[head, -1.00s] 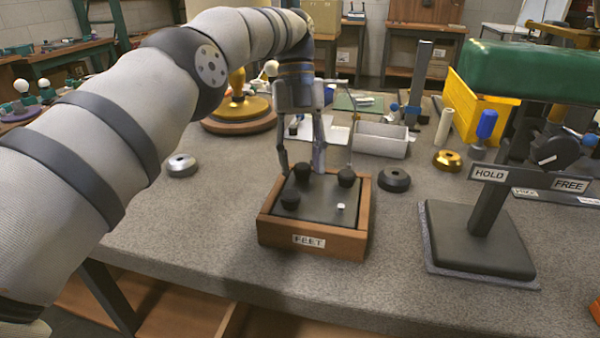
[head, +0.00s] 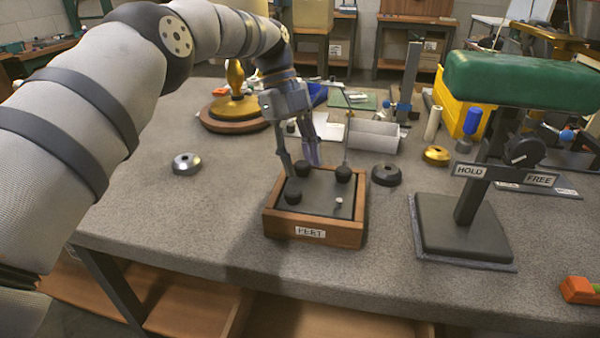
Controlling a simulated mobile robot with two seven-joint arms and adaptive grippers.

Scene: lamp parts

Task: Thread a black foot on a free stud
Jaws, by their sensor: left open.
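A wooden tray labelled FEET (head: 272,222) stands near the bench's front edge. In it are black feet: one at the back left (head: 303,169), one at the back right (head: 343,174) and one at the front left (head: 293,191). A small pale piece (head: 338,201) is at the tray's right. My left gripper (head: 301,170) points down over the back left of the tray, fingers apart, with the back left foot near its fingertips. I cannot tell whether the fingers touch it. No free stud can be made out for certain. My right gripper is out of view.
A stand with a green pad (head: 520,82) and a HOLD/FREE dial (head: 524,152) is at the right. The bench's front left is clear.

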